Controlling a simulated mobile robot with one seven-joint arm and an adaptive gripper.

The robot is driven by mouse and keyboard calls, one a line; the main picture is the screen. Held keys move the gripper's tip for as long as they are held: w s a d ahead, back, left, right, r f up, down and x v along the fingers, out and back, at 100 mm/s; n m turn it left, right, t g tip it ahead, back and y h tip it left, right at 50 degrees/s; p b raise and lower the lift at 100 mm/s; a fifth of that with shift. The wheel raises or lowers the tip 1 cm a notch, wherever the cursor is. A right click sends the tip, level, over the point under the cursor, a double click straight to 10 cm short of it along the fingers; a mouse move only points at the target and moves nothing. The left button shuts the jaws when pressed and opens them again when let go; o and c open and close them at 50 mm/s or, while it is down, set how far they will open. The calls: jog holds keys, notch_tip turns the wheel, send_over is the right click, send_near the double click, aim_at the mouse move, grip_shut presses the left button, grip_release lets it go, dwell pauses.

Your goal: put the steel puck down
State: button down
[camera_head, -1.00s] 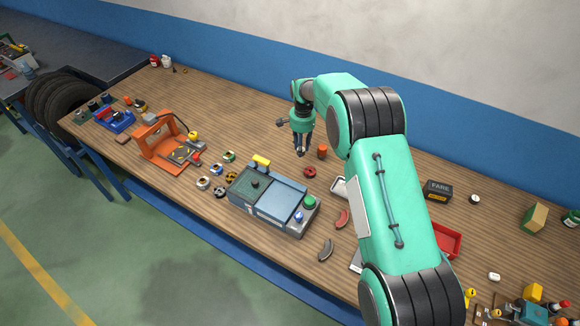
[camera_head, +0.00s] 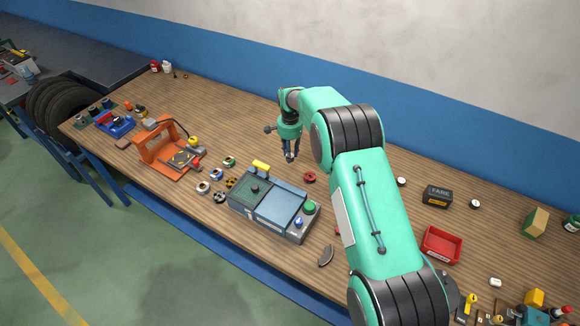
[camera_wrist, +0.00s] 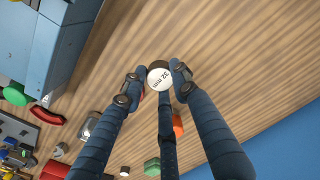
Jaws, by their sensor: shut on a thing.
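The steel puck (camera_wrist: 160,76) shows in the wrist view as a round disc with a pale face marked "32 mm" and a dark rim. My gripper (camera_wrist: 158,80) is shut on it, with fingers at both sides and a third finger below in the picture. In the head view my gripper (camera_head: 290,157) points down over the wooden bench (camera_head: 235,115), behind the blue-grey machine (camera_head: 280,207). The puck is too small to make out there. I cannot tell how high it is above the bench.
A red ring (camera_head: 309,178) lies near the machine's back edge. Several small rings lie left of it, beside an orange press (camera_head: 160,150). A red tray (camera_head: 441,245) and a black box (camera_head: 437,196) stand to the right. Bare wood lies behind and left of my gripper.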

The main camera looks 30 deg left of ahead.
aim_at(290, 171)
jog(key=shift+f, duration=1.65)
jog(key=shift+f, duration=0.1)
jog(key=shift+f, duration=1.8)
jog(key=shift+f, duration=0.15)
jog(key=c, duration=1.4)
grip_release()
jog(key=shift+o, duration=0.2)
notch_tip(290, 171, up, 12)
jog(key=shift+r, duration=0.15)
